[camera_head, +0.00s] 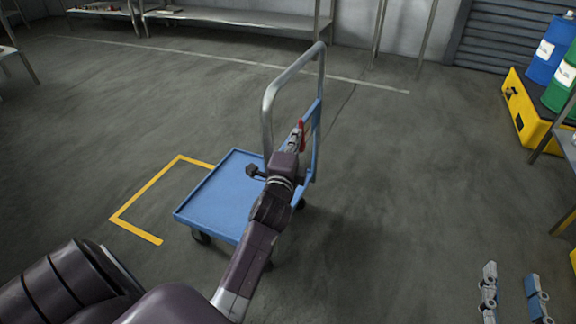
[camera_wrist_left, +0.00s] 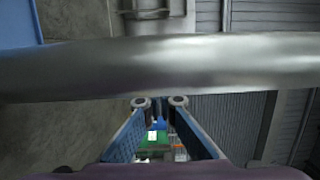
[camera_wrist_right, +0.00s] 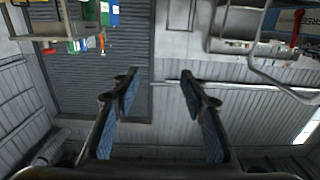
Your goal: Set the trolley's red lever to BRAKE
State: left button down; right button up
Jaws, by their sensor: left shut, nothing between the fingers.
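The blue trolley (camera_head: 215,195) with a grey tube handle (camera_head: 268,110) stands mid-floor. Its red lever (camera_head: 301,132) shows on the handle-side panel in the head view, beside the tip of my left gripper (camera_head: 294,142). Whether they touch is unclear. The lever also shows in the right wrist view (camera_wrist_right: 297,28), its label too small to read. My left gripper is shut and empty; in the left wrist view a metal tube (camera_wrist_left: 160,65) crosses close before it, and the lever is not seen there. My right gripper (camera_head: 513,290) is open and empty, away from the trolley.
A yellow floor marking (camera_head: 147,190) lies left of the trolley. A yellow pallet (camera_head: 530,115) with a blue drum (camera_head: 548,55) and a green drum (camera_head: 562,88) stands at right. Shelving (camera_head: 235,18) lines the back wall. Floor right of the trolley is clear.

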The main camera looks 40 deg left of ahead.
pick_arm(q)
jog(key=p+v, duration=0.1)
jog(key=v, duration=0.8)
jog(key=shift+s+d+f, duration=0.15)
jog(key=shift+s+f, duration=0.05)
jog(key=shift+s, duration=0.2)
pick_arm(e)
notch_tip(320, 180, down, 9)
jog(key=s+d+g+h, duration=0.1)
jog(key=s+g, duration=0.1)
jog(key=g, duration=0.2)
jog(key=shift+s+d+g, duration=0.15)
jog(key=shift+d+g, duration=0.15)
jog(key=shift+d, duration=0.05)
jog(key=shift+r, duration=0.1)
jog(key=shift+c, duration=2.3)
grip_shut()
pick_arm(q)
jog(key=s+d+f+n+g+h, duration=0.1)
jog(key=s+d+n+h, duration=0.3)
jog(key=d, duration=0.6)
jog(key=s+d+f+n+g+h, duration=0.2)
jog(key=s+d+f+n+h, duration=0.2)
jog(key=d, duration=0.7)
jog(key=n+h, duration=0.2)
jog(key=shift+d+n, duration=0.25)
jog(key=shift+n, duration=0.15)
